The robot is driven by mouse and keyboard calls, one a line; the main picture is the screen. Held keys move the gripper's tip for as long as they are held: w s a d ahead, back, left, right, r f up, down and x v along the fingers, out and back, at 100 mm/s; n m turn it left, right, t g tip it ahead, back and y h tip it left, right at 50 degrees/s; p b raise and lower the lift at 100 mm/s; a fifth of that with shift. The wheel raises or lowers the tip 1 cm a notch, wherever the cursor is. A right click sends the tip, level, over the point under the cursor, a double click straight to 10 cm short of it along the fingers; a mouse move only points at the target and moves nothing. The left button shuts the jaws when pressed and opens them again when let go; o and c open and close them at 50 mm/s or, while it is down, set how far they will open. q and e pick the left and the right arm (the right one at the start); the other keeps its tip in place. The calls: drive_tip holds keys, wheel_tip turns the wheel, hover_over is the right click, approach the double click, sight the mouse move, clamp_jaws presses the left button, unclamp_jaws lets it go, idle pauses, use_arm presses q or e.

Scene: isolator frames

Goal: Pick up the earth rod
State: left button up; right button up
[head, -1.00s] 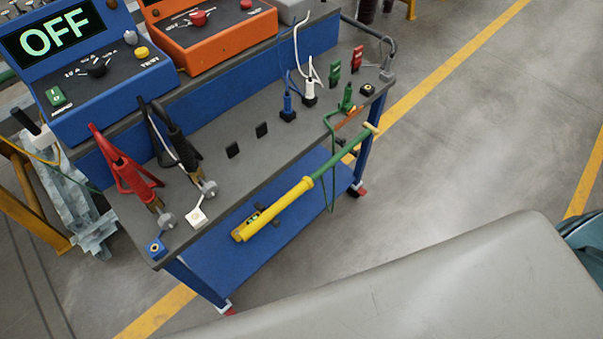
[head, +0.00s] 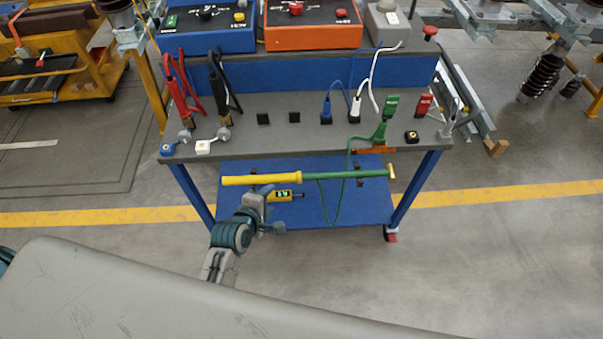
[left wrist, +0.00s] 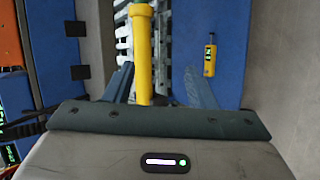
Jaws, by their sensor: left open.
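The earth rod has a yellow handle (head: 262,180) on the left and a green shaft (head: 345,174) with a small hooked end on the right. It lies level along the cart's front, below the worktop. My left gripper (head: 264,205) is in front of and just below the yellow handle. In the left wrist view, its open fingers (left wrist: 157,80) are spread with the yellow handle (left wrist: 142,50) between them, nearer the left finger. I cannot tell whether they touch it. My right gripper is not in view.
A green cable (head: 348,205) hangs in a loop from the rod. A yellow tester (head: 281,196) is close to my gripper, on or above the blue lower shelf (head: 370,212). The grey worktop (head: 300,140) carries leads and plugs above.

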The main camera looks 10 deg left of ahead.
sight(285, 180)
use_arm(q)
drive_tip(key=shift+n+t, duration=0.3)
drive_tip(key=shift+n, duration=0.2)
drive_tip(key=w, duration=0.3)
drive_tip(key=w+d, duration=0.1)
drive_tip(key=w, duration=0.1)
drive_tip(key=shift+r+p, duration=0.2)
drive_tip(key=shift+p, duration=0.2)
drive_tip(key=shift+w+d+f, duration=0.15)
drive_tip(key=shift+w+f, duration=0.05)
drive_tip(key=shift+w, duration=0.15)
drive_tip(key=p+x, duration=0.1)
drive_tip(key=x, duration=0.3)
drive_tip(key=shift+w+d+f, duration=0.1)
drive_tip(key=shift+d+f, duration=0.05)
drive_tip(key=shift+f, duration=0.2)
drive_tip(key=shift+c, duration=0.2)
clamp_jaws()
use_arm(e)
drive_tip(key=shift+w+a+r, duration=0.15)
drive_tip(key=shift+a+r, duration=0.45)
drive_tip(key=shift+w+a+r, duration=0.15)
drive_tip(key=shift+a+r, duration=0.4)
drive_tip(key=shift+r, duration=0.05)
